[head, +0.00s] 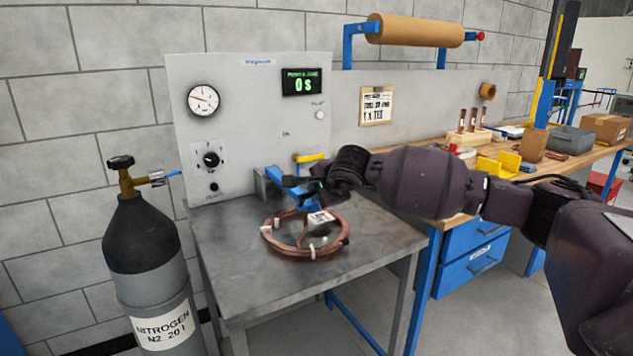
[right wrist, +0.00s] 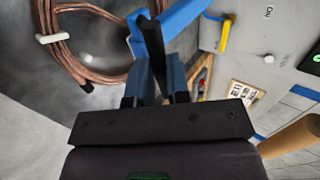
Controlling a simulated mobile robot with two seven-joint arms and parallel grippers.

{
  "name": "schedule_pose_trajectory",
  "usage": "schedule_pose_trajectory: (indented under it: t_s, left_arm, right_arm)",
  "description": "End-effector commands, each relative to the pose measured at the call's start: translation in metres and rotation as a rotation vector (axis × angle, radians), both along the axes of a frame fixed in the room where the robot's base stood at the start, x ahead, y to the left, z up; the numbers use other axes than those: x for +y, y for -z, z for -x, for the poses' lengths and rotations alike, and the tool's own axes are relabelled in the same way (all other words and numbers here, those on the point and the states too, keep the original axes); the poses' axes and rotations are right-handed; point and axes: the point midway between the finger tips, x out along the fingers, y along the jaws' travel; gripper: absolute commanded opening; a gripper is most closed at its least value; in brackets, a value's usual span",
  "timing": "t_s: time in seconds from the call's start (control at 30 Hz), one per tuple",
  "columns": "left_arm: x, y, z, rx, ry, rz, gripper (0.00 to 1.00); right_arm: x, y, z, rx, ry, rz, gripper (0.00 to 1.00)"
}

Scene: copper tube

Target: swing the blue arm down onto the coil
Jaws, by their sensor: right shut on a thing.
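The copper coil (head: 338,243) lies flat on the grey metal table, with white ties and a white printed tag on it. The blue arm (head: 278,182) reaches from the panel's foot out toward the coil. Its far end is low over the coil's back part; I cannot tell whether it touches. My left gripper is not in view.
The panel (head: 245,125) behind has a gauge, a knob, a display reading 0 s and a yellow lever (head: 310,157). A nitrogen cylinder (head: 150,245) stands left of the table (head: 235,260). A wooden bench (head: 470,200) with tubes and boxes is at right. The table's front is clear.

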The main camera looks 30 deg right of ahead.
Motion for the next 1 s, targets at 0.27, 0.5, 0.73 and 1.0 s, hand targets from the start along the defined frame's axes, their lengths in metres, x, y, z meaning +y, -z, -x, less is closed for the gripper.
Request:
schedule_pose_trajectory:
  t_s: [0.27,0.5,0.73,1.0]
  left_arm:
    - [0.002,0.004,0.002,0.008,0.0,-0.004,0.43]
    - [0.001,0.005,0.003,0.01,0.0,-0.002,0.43]
    - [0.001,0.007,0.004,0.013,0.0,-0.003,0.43]
    - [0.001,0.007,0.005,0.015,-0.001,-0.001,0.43]
  right_arm:
    - [0.001,0.032,0.004,0.033,0.0,0.0,0.0]
    - [0.003,0.037,0.004,0.04,-0.001,-0.004,0.0]
    - [0.003,0.039,0.004,0.042,-0.002,-0.004,0.33]
    - [0.002,0.037,0.004,0.04,0.001,-0.003,0.42]
